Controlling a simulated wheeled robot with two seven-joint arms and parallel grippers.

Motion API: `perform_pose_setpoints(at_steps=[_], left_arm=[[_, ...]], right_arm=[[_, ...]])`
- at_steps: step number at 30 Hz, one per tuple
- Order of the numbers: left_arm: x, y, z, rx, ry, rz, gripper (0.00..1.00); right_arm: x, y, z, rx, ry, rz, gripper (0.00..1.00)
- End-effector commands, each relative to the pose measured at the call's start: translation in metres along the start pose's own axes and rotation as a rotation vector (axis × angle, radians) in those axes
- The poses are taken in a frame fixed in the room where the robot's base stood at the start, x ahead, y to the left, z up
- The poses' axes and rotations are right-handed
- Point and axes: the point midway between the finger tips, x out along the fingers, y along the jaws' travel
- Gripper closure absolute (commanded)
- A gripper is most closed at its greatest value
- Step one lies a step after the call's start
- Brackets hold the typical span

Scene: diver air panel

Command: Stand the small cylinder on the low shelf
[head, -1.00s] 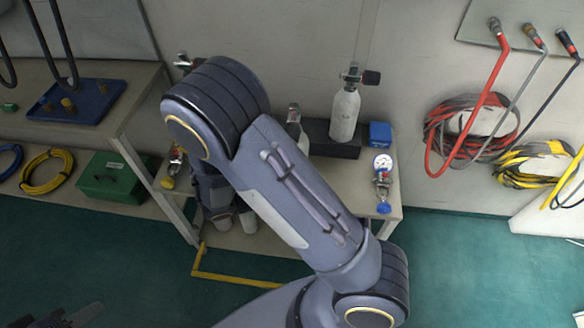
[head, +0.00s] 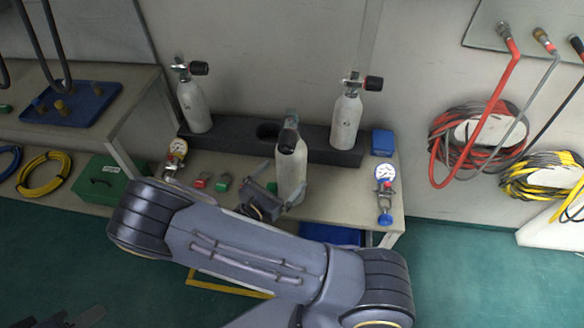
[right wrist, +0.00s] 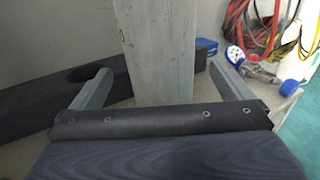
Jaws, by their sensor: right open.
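A pale grey cylinder with a dark valve (head: 291,170) stands upright on the bench, in front of the black rack. It also shows in the right wrist view (right wrist: 160,50), cut off at the top. My right gripper (head: 272,198) is open at its lower part; in the right wrist view its two fingers (right wrist: 162,82) are spread on either side of the cylinder, with gaps. Two similar cylinders stand in the rack, left (head: 194,107) and right (head: 346,122). The low shelf under the bench is mostly hidden by my arm. A dark shape at the bottom left may be my left gripper (head: 72,317).
The black rack (head: 232,127) has an empty round hole between its cylinders. Gauges stand at the bench's left (head: 176,152) and right (head: 385,178). Red and green small parts lie left of the gripper. A blue box (head: 382,142) sits at the rack's right end.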

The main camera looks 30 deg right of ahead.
Motion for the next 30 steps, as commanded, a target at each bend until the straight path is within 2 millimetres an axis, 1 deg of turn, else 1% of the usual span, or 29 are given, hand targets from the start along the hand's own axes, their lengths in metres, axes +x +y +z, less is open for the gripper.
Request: perform_pose_setpoints(at_steps=[6, 9, 12, 18, 20, 30], left_arm=[[-0.007, 0.003, -0.004, 0.000, 0.000, 0.000, 0.64], [-0.008, 0.004, -0.004, 0.000, 0.000, 0.000, 0.64], [-0.008, 0.004, -0.004, 0.000, 0.000, 0.000, 0.64], [-0.007, 0.003, -0.004, 0.000, 0.000, 0.000, 0.64], [-0.007, 0.003, -0.004, 0.000, 0.000, 0.000, 0.64], [-0.007, 0.003, -0.004, 0.000, 0.000, 0.000, 0.64]], right_arm=[[0.033, -0.002, 0.001, -0.003, -0.001, -0.005, 0.01], [0.045, -0.001, 0.000, -0.001, -0.001, -0.004, 0.01], [0.050, -0.001, -0.001, -0.001, 0.001, -0.002, 0.01], [0.051, -0.001, -0.001, 0.000, 0.001, -0.001, 0.01], [0.051, -0.001, -0.001, 0.000, 0.001, -0.001, 0.07], [0.050, -0.001, -0.001, 0.000, 0.001, -0.002, 0.52]])
